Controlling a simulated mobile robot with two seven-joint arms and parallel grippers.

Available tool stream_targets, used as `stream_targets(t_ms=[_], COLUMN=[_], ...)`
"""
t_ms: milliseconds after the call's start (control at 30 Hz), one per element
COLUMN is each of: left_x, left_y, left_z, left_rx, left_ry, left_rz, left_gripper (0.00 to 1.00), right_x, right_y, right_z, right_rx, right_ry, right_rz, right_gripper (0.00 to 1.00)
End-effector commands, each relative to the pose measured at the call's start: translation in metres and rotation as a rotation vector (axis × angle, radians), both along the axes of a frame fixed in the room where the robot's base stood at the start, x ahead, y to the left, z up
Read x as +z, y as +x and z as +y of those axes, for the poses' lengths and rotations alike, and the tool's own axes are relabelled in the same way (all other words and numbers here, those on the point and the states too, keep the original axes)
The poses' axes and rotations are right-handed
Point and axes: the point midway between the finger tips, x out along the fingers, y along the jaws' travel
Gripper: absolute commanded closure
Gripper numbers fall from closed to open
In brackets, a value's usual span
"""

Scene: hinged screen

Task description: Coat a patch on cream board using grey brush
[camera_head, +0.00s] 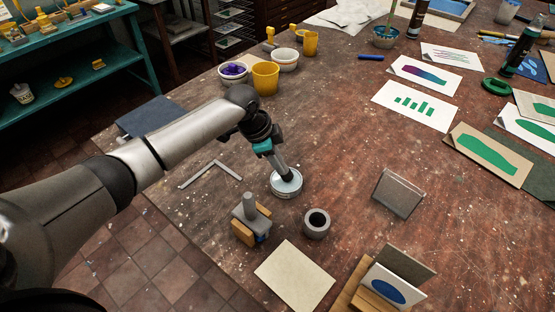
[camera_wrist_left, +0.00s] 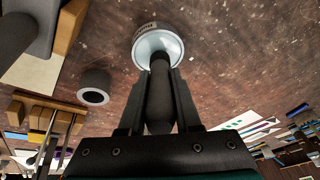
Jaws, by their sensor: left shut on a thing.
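The cream board (camera_head: 295,275) lies flat and bare at the front of the table. My left gripper (camera_head: 275,160) is shut on the grey brush, whose dark handle (camera_wrist_left: 159,100) shows between the fingers in the left wrist view. The brush points down into a round, pale-topped tin (camera_head: 286,186). The tin also shows in the left wrist view (camera_wrist_left: 150,45). The brush's tip is hidden inside the tin's mouth, so I cannot tell if it carries any coating. My right gripper is in neither view.
A grey ring-shaped holder (camera_head: 317,223) and a clamp-like block (camera_head: 250,220) stand between tin and board. A hinged piece with a blue oval (camera_head: 387,287) is at front right. A grey panel (camera_head: 398,193) stands right of the tin. Yellow cup (camera_head: 265,78) and prints (camera_head: 415,106) lie farther back.

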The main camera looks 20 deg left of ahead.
Motion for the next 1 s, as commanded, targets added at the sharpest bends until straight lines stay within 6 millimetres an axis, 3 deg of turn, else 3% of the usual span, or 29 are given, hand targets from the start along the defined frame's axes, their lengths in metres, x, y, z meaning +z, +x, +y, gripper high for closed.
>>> stream_targets(t_ms=[1000], left_x=[-0.0019], left_y=[-0.0007], left_z=[-0.0003], left_rx=[-0.001], left_ry=[0.0], left_rz=[0.002], left_gripper=[1.0], right_x=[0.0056], right_y=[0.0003], right_z=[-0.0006], right_rx=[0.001], right_ry=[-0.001], right_rz=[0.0], right_gripper=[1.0])
